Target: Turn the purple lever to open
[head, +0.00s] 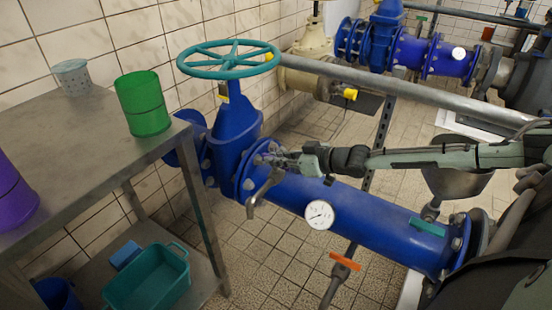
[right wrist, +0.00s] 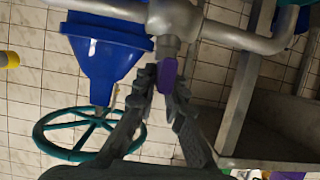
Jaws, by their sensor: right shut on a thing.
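The purple lever (right wrist: 168,73) shows in the right wrist view, upright between the fingertips and below a grey metal valve fitting (right wrist: 170,46). My right gripper (right wrist: 166,92) is shut on the lever, with a finger on each side. In the head view my right gripper (head: 282,158) reaches in from the right to the left end of the blue pipe (head: 360,222), just above a bent grey spout (head: 262,188). My left gripper is in neither view.
A teal handwheel (head: 228,59) tops the blue valve left of the gripper. A round gauge (head: 319,214) and an orange-handled valve (head: 345,261) are near the pipe. A metal table (head: 85,160) with a green cup (head: 143,103) stands at left. A grey rail (head: 400,88) runs behind.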

